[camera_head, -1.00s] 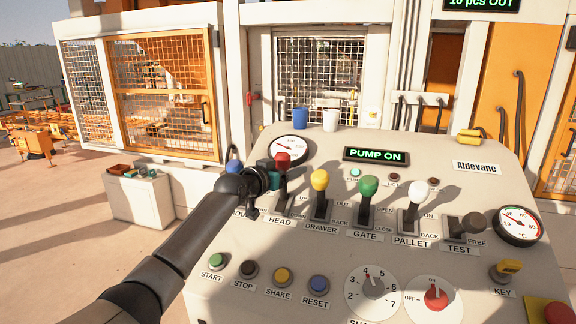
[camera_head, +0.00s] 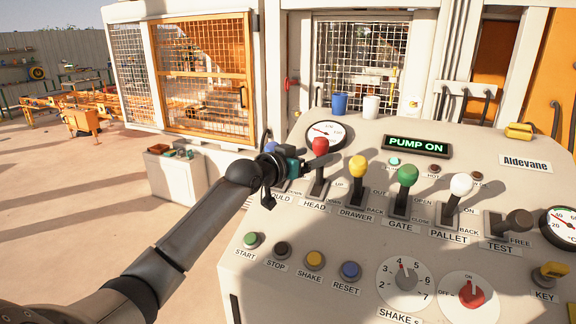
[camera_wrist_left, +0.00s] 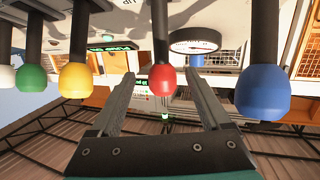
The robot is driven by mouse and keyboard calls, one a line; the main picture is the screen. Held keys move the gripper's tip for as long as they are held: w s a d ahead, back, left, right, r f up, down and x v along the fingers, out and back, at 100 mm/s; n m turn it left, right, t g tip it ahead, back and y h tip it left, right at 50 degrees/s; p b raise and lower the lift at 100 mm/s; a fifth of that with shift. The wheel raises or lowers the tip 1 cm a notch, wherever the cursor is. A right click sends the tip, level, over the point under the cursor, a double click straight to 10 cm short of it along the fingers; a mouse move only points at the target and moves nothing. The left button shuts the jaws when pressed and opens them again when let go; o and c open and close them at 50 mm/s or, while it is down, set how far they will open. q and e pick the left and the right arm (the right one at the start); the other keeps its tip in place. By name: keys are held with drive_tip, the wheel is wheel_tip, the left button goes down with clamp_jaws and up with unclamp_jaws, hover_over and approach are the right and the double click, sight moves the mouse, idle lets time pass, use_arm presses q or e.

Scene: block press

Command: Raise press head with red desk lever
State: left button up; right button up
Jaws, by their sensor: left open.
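The red-knobbed HEAD lever (camera_head: 320,146) stands on the sloped control desk, between the blue-knobbed lever (camera_head: 271,147) and the yellow-knobbed DRAWER lever (camera_head: 357,167). Its red knob also shows in the left wrist view (camera_wrist_left: 162,80). My left gripper (camera_head: 298,163) is just left of and below the red knob. In the left wrist view its two fingers are spread, with the red knob appearing between their tips; I cannot tell if they touch it. The blue knob (camera_wrist_left: 263,92) is right of the fingers there. My right gripper is not in view. The press head cannot be made out.
The green-knobbed GATE (camera_head: 407,175) and white-knobbed PALLET (camera_head: 461,185) levers stand farther right. Push buttons, such as START (camera_head: 251,240), lie along the desk's front. A pressure gauge (camera_head: 326,134) and two cups (camera_head: 340,103) are behind the levers. The display (camera_head: 417,146) reads PUMP ON.

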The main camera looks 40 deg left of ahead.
use_arm(q)
drive_tip(key=s+r+b, duration=0.1)
drive_tip(key=s, duration=0.8)
drive_tip(key=shift+a, duration=0.15)
idle(0.9)
